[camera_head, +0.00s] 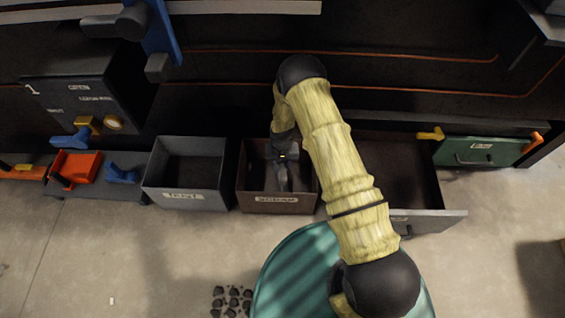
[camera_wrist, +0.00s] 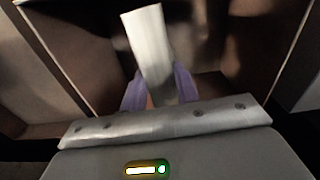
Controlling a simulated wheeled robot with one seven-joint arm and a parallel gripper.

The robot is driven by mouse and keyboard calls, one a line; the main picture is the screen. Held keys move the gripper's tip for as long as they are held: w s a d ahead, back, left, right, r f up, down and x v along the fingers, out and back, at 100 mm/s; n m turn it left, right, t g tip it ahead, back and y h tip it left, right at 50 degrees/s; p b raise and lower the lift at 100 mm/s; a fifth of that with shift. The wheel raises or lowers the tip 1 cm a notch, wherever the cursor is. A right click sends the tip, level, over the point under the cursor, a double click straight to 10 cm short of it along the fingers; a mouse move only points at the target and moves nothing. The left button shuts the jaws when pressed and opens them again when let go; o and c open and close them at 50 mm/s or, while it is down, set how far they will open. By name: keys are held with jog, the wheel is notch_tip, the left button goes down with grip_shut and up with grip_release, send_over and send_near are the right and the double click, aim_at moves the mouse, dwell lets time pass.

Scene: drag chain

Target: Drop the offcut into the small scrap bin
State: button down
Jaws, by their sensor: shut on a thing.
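The offcut (camera_wrist: 150,38) is a pale, straight, flat-sided piece in the wrist view. My gripper (camera_wrist: 158,86) is shut on it, with a purple finger at each side, and its free end points away from the wrist. The small brown bin (camera_head: 277,202) has a pale label on its front, too blurred to read surely. My gripper (camera_head: 283,182) points down over the bin's opening in the head view. Brown bin walls (camera_wrist: 85,40) surround the offcut in the wrist view. The offcut cannot be made out in the head view, and how deep it hangs is unclear.
A grey bin (camera_head: 185,197) stands just left of the brown one. An open drawer (camera_head: 440,220) is close on the right, partly behind my arm. A green case (camera_head: 480,152) lies farther right. An orange tray (camera_head: 78,166) is at the left.

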aim_at(282, 164)
jog(key=c, duration=1)
grip_release()
jog(key=shift+o, duration=0.2)
notch_tip(282, 164, up, 12)
jog(key=p, duration=0.5)
jog(key=shift+s+f, duration=0.1)
